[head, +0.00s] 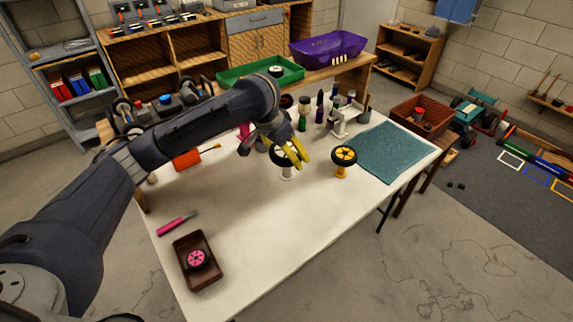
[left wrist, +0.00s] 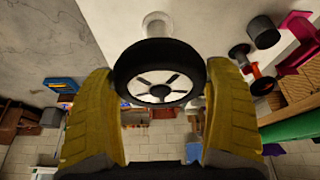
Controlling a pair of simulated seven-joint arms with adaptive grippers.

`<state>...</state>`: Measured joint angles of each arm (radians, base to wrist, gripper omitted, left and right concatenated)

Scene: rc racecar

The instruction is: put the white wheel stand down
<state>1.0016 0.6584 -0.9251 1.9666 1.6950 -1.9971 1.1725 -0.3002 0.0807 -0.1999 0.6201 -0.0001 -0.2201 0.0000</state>
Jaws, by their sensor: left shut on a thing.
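The white wheel stand (head: 288,174) is near the middle of the table, with a black-tyred wheel (head: 279,156) at its top. My left gripper (head: 296,151) has its yellow fingers around the wheel end and is shut on it. In the left wrist view the wheel (left wrist: 160,78), with white spokes, sits between the two fingers (left wrist: 158,95), and the stand's pale stem and base (left wrist: 157,25) show beyond it. I cannot tell whether the base touches the table. My right gripper is not in view.
A yellow wheel stand (head: 342,168) with a wheel stands to the right on the white table (head: 250,225). A teal mat (head: 395,152) lies farther right. A brown tray (head: 212,270) holds a pink wheel. Bottles and a white device (head: 342,125) stand behind. The front middle is clear.

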